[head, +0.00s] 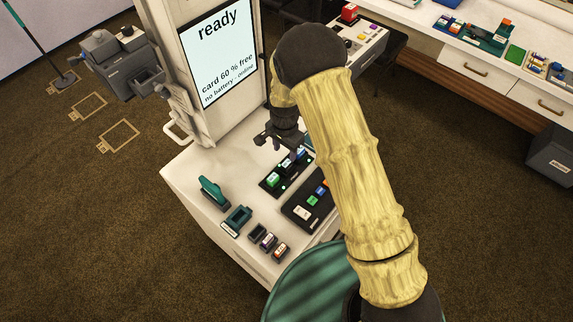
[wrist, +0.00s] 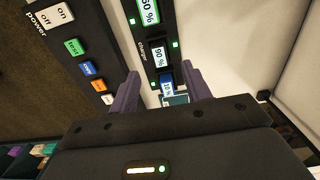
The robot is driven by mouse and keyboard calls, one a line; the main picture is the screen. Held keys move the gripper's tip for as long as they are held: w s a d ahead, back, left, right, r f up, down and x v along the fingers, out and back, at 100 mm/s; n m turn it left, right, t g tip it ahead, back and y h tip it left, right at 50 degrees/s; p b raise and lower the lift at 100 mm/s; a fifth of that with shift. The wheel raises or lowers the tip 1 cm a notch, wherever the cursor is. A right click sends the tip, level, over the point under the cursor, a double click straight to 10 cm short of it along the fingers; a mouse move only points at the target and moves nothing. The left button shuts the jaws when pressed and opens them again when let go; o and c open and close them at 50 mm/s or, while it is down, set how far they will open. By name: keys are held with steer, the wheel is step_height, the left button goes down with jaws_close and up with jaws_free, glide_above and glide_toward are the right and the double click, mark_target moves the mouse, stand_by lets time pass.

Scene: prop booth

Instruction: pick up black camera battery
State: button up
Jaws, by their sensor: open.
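A black charger (head: 266,189) on the white counter holds several dark batteries with coloured labels. In the wrist view the charger (wrist: 133,22) shows a green-labelled battery (wrist: 148,12), a white-labelled one (wrist: 158,57) reading about 90 %, and a blue-labelled one (wrist: 167,86). I cannot tell which is the black camera battery. My gripper (head: 281,143) is above the far end of the charger. In the wrist view its fingers (wrist: 160,76) are apart, either side of the white- and blue-labelled batteries, with nothing seen held. My arm hides part of the charger's surroundings.
A button panel (head: 303,212) lies beside the charger. Several small dark blocks (head: 268,242), a teal tray (head: 237,219) and a teal upright piece (head: 213,193) stand nearby. A screen (head: 219,55) reading "ready" and "no battery - online" rises behind. A teal round stool (head: 300,285) is in front.

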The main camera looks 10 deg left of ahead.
mark_target(286, 163)
steer(key=shift+f, duration=1.05)
steer(key=shift+f, duration=0.1)
steer(key=shift+w+d+f+p, duration=0.1)
steer(key=shift+f+p, duration=0.5)
steer(key=shift+f, duration=0.65)
steer(key=shift+w+d+f+p, duration=0.1)
steer(key=shift+f+p, duration=0.5)
steer(key=shift+f, duration=0.65)
jaws_close()
steer(key=shift+r, duration=0.1)
